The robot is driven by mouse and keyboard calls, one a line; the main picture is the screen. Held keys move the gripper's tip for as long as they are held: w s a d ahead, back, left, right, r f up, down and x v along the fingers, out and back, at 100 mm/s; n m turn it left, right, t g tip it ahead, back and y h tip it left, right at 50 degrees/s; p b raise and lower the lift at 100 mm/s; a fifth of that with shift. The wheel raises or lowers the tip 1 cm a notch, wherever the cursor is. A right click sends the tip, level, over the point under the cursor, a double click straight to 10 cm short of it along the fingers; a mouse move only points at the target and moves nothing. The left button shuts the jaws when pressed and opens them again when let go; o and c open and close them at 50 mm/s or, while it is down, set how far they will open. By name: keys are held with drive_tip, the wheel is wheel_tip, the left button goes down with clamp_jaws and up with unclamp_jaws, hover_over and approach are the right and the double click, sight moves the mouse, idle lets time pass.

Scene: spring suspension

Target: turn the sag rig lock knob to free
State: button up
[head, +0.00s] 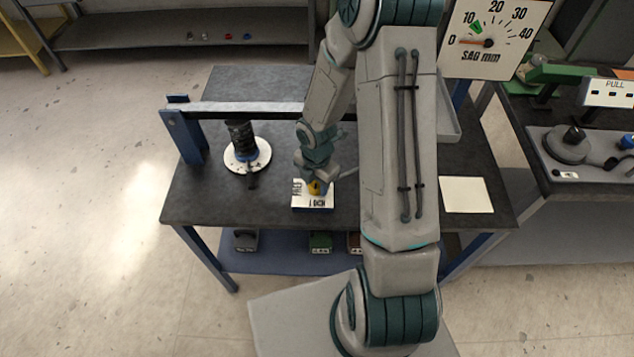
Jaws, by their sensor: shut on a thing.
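My gripper (316,182) reaches down from above and is shut on the knob. The fingers cover much of the knob, so I cannot tell which label it points to. The sag gauge (482,55) at the upper right has its red needle near 0. The rig's black spring (240,140) stands upright on a round white plate, left of the box.
A grey beam (250,108) runs across the rig from a blue post (184,135). A blank pale card (467,195) lies on the right of the table. Another bench (560,195) with a PULL unit stands at far right. My arm hides the table's middle right.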

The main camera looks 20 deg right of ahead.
drive_tip(key=m+b, duration=0.1)
drive_tip(key=m, duration=0.3)
drive_tip(key=m+b, duration=0.2)
drive_tip(key=m, duration=0.2)
drive_tip(key=shift+s+f+m, duration=0.1)
drive_tip(key=shift+m, duration=0.2)
drive_tip(key=m+b, duration=0.2)
drive_tip(key=m, duration=0.2)
drive_tip(key=shift+m, duration=0.3)
drive_tip(key=shift+s+m+b, duration=0.1)
drive_tip(key=shift+m+b, duration=0.8)
drive_tip(key=shift+m, duration=0.9)
drive_tip(key=o, duration=1)
drive_tip(key=shift+r, duration=0.25)
